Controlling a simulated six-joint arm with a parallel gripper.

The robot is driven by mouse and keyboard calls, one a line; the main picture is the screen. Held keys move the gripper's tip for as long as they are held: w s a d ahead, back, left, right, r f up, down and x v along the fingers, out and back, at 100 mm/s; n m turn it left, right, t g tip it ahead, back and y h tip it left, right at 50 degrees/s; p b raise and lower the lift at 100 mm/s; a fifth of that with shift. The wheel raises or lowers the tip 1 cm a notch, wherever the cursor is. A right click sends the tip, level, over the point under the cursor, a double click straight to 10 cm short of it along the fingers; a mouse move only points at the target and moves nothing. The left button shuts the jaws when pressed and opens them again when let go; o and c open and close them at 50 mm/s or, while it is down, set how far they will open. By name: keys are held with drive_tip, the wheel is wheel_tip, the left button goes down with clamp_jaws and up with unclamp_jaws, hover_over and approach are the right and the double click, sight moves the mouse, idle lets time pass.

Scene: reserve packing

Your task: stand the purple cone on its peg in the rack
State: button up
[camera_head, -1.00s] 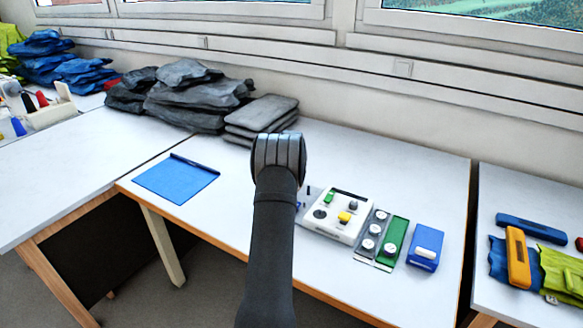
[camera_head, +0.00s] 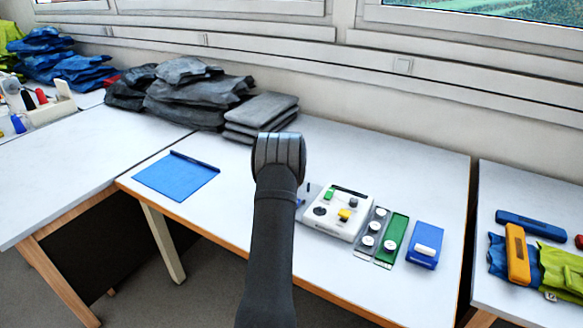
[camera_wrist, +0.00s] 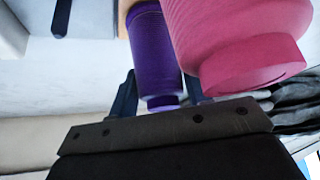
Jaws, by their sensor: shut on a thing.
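The purple cone (camera_wrist: 157,55) is between the two dark fingers of my gripper (camera_wrist: 158,88) in the wrist view. My gripper is shut on it. A larger-looking pink cone (camera_wrist: 235,40) is close on the right of the purple cone and overlaps it in that view. In the head view my own arm hides the gripper and the purple cone. I cannot make out the rack or its peg in either view.
In the head view, a white device (camera_head: 338,212), a green tray (camera_head: 392,238) and a blue box (camera_head: 426,245) are right of my arm. A blue mat (camera_head: 176,178) lies left. Grey folded cloths (camera_head: 262,112) lie behind. Bare table lies beside the mat.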

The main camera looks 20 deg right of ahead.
idle(0.3)
drive_tip(key=o, duration=1.5)
drive_tip(key=shift+f, duration=0.1)
drive_tip(key=shift+o, duration=0.2)
wheel_tip(320, 180, up, 10)
drive_tip(key=shift+f, duration=0.15)
idle(0.4)
drive_tip(key=shift+f, duration=3.75)
